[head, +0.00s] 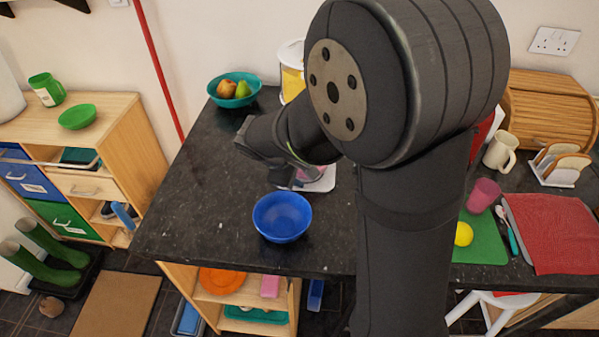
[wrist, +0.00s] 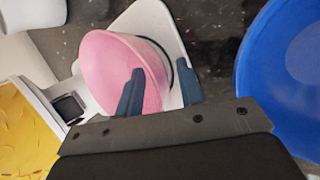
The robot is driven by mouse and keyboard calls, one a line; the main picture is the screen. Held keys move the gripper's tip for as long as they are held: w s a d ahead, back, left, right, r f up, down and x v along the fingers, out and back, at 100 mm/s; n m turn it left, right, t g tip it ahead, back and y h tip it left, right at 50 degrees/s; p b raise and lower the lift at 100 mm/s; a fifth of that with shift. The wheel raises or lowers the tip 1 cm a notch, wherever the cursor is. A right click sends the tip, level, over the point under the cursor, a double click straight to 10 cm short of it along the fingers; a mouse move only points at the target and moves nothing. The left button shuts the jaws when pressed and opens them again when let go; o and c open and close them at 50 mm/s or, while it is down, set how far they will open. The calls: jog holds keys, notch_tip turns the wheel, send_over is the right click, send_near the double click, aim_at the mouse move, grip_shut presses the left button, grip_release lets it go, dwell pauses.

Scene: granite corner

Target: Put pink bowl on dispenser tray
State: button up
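The pink bowl (wrist: 105,70) rests on the white dispenser tray (wrist: 150,18) in the wrist view; I cannot tell whether it sits fully flat. In the head view only a pink sliver of it shows beside my arm, over the tray (head: 324,183). My gripper (wrist: 160,88) is open at the bowl's near right side. Its left finger overlaps the bowl and its right finger is outside over the tray, with a visible gap between them. The white and yellow dispenser (head: 291,70) stands behind, partly hidden by my arm.
A blue bowl (head: 282,217) stands close in front of the tray. A teal fruit bowl (head: 235,90) is at the back left. A pink cup (head: 483,195) and green mat (head: 482,240) lie right of my arm. The counter's left part is clear.

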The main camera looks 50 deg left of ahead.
jog(key=shift+r, duration=0.1)
jog(key=v, duration=1.2)
jog(key=x, duration=1.2)
jog(key=shift+r, duration=1.45)
